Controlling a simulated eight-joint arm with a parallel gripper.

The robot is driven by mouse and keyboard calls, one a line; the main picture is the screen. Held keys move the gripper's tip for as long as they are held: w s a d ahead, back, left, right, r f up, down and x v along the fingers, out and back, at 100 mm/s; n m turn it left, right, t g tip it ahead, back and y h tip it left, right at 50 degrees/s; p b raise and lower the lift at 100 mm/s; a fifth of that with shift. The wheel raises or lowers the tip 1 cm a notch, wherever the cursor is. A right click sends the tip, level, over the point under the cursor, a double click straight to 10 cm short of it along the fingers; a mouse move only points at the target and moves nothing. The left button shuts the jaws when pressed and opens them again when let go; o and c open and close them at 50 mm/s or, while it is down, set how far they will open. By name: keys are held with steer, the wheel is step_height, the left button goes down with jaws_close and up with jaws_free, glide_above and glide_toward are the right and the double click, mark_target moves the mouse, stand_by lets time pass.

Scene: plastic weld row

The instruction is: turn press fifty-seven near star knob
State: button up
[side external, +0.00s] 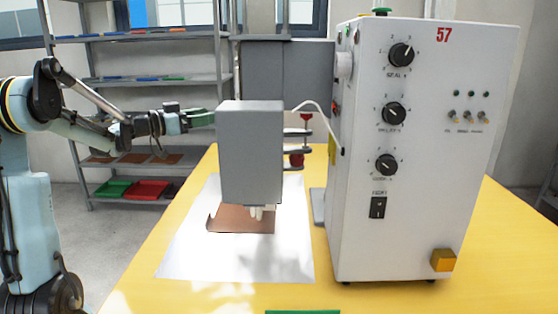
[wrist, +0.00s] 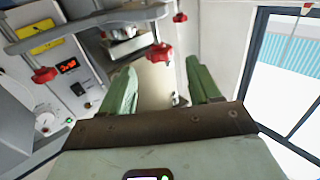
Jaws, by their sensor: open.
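Press fifty-seven (side external: 437,120) is a white cabinet with a red 57, standing on the yellow table. Its grey head (side external: 250,150) hangs over a brown sheet. Red knobs (side external: 297,160) show behind the head. In the wrist view, one red star knob (wrist: 159,52) lies between and beyond my fingertips, another (wrist: 44,75) is at the left, and a third (wrist: 180,17) is at the top. I cannot tell for sure which is the near one. My gripper (wrist: 161,65) has green fingers spread apart with nothing between them. In the side view, my gripper (side external: 208,117) is left of the head.
A brown sheet (side external: 240,222) lies on a pale sheet (side external: 180,258) under the head. A white cable (side external: 318,105) arches from head to cabinet. Shelves (side external: 150,80) with coloured trays stand behind.

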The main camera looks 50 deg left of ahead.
steer(key=w, duration=0.4)
steer(key=w+d, duration=0.1)
steer(key=w, duration=0.1)
steer(key=shift+a, duration=0.1)
steer(key=c, duration=0.9)
